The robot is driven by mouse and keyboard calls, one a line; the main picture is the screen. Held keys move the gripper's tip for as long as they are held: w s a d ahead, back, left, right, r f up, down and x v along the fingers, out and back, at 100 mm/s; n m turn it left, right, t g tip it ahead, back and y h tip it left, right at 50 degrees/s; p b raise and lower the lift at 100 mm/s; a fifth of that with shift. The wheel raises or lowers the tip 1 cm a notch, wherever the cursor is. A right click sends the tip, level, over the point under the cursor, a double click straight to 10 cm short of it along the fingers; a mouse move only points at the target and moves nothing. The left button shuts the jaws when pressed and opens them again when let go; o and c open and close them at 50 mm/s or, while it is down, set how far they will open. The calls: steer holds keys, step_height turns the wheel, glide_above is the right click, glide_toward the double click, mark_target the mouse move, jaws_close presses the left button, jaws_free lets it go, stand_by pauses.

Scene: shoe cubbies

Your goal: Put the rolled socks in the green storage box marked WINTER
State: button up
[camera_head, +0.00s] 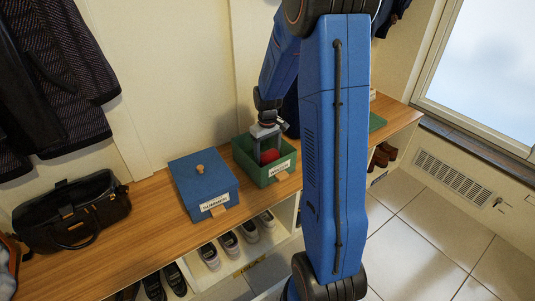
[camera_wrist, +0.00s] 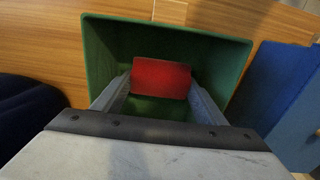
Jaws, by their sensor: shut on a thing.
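The green storage box (camera_head: 244,158) stands open on the wooden bench, with a white label on its front that is too small to read surely. In the wrist view the green box (camera_wrist: 101,45) surrounds the scene below my gripper. The rolled socks (camera_head: 270,156) are red and show at the box's opening; they also show in the wrist view (camera_wrist: 160,78). My gripper (camera_head: 266,148) points down into the box and is shut on the red socks, with one finger on each side. I cannot tell whether the socks touch the box floor.
A blue lidded box (camera_head: 201,181) marked SUMMER stands left of the green box. A black bag (camera_head: 72,210) sits on the bench at left. Several shoes (camera_head: 230,243) fill the cubbies below. A green lid or mat (camera_head: 377,122) lies at right. Bare wood (camera_head: 150,205) lies between bag and blue box.

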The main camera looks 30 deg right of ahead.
mark_target(267, 152)
steer(key=shift+f, duration=0.6)
steer(key=o, duration=1)
steer(key=shift+o, duration=0.2)
step_height(267, 152, up, 13)
steer(key=s+a+r+t, duration=0.2)
steer(key=s+a+r, duration=0.8)
steer(key=s, duration=0.2)
steer(key=s+a+t, duration=0.1)
steer(key=s+a, duration=0.2)
steer(key=s, duration=0.5)
steer(key=s+a+t, duration=0.1)
steer(key=s+a, duration=0.2)
steer(key=s, duration=0.5)
steer(key=shift+s+r+m+t, duration=0.25)
steer(key=shift+s+m+t, duration=0.05)
steer(key=shift+s+t, duration=0.1)
